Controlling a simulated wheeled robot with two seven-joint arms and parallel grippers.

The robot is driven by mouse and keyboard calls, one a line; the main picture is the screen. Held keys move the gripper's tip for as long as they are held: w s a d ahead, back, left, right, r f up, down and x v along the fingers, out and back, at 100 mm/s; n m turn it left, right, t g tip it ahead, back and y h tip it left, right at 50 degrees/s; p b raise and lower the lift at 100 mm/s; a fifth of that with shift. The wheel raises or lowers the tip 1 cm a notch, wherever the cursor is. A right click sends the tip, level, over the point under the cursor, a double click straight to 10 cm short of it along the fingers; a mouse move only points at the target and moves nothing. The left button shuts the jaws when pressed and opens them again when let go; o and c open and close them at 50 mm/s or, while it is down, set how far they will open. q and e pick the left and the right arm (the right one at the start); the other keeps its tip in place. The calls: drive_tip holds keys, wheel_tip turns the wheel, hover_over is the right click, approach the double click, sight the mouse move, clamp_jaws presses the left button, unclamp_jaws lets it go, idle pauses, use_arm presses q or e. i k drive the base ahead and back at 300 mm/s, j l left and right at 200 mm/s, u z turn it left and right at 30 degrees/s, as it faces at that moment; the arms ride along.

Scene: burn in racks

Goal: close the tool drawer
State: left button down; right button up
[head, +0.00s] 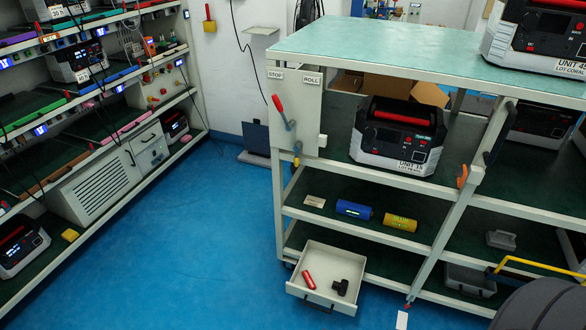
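The tool drawer (354,299) is a shallow pale tray at the bottom of the shelved cart. It stands open, pulled out toward the front, with a dark handle (318,303) on its front face. Inside lie a red cylindrical item (308,280) and a black tool-like item (340,287). Neither of my grippers shows in the head view, so nothing is seen touching the drawer.
The cart's green top (400,46) and shelves carry several units and blue and yellow cylinders. A red lever (279,106) is on its left panel. A loaded rack (90,180) stands left. Blue floor (200,250) between is clear. A yellow bar (535,264) is at lower right.

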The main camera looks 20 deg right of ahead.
sight(325, 264)
drive_tip(key=k+j+z, duration=0.1)
drive_tip(key=z, duration=0.95)
drive_tip(key=k+l, duration=0.05)
